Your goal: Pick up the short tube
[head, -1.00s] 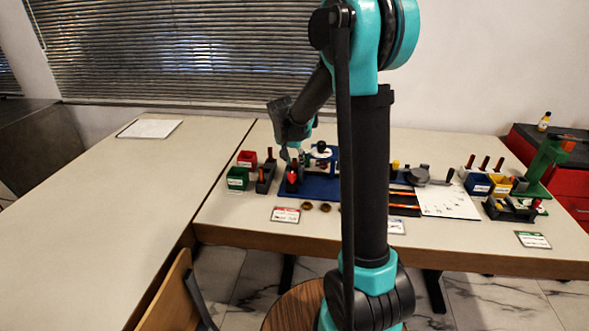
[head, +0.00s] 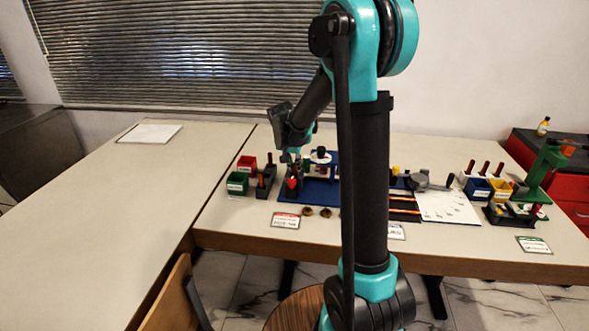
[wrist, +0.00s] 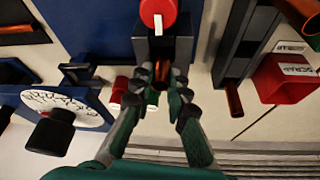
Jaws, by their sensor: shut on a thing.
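A short copper-coloured tube (wrist: 161,71) stands at the dark block (wrist: 160,48) in the wrist view, between my fingertips. My gripper (wrist: 162,76) is shut on it, with one finger on each side. I cannot tell whether the tube's lower end is still in the block. A red knob (wrist: 158,12) with a white mark sits at the block's far end. In the head view my gripper (head: 291,158) is low over the left end of the blue base (head: 318,190), and the tube is too small to make out there.
A dark rack (wrist: 240,42) with another copper tube (wrist: 233,100) and a red bin (wrist: 283,82) stand to the right in the wrist view. A white dial (wrist: 62,103) is at left. A green bin (head: 237,184) stands left of the base. The left table (head: 130,200) is mostly clear.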

